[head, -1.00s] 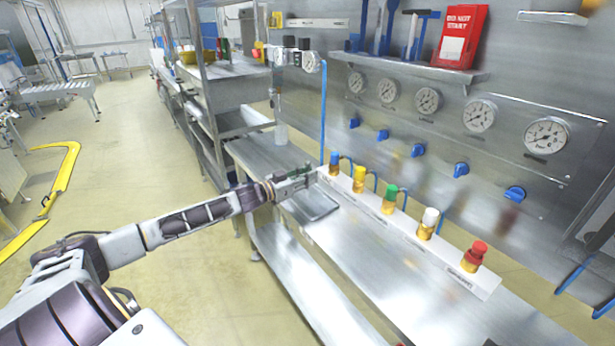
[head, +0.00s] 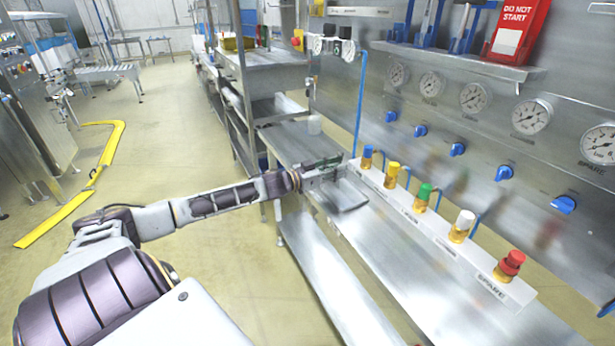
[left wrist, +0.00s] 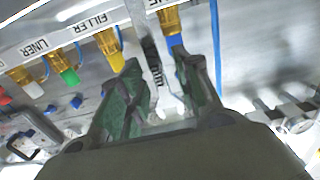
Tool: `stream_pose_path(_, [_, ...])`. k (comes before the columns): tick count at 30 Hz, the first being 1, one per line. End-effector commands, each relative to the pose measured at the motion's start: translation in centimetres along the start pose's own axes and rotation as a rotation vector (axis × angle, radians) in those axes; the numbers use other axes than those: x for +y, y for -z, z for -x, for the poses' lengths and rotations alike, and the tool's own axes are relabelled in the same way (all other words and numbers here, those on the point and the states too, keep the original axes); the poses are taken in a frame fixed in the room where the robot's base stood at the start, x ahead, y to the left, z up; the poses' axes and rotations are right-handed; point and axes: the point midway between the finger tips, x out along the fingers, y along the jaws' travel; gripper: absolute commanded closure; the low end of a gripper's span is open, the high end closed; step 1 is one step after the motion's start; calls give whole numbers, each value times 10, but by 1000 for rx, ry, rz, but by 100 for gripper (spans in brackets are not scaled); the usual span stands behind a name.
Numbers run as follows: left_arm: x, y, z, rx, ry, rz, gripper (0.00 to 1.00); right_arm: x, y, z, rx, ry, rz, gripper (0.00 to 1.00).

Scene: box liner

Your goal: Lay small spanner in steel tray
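My right gripper is out of view.
A white strip of coloured valves (head: 440,222) runs along the bench behind the tray. Gauges (head: 473,97) and blue knobs line the wall panel. A lower shelf (head: 325,280) lies under the bench. Bare bench (head: 400,262) stretches towards the front right.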

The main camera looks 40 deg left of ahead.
Motion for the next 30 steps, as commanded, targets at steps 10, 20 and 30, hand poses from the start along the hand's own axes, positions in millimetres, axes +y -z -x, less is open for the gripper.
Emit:
stream_pose_path(10, [0, 0, 14, -2, -1, -1, 67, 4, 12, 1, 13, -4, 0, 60])
stream_pose_path(20, [0, -1, 26, -2, -1, 1, 67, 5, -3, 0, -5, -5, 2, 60])
stream_pose_path(30, [0, 0, 39, -2, -1, 1, 67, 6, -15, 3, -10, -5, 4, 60])
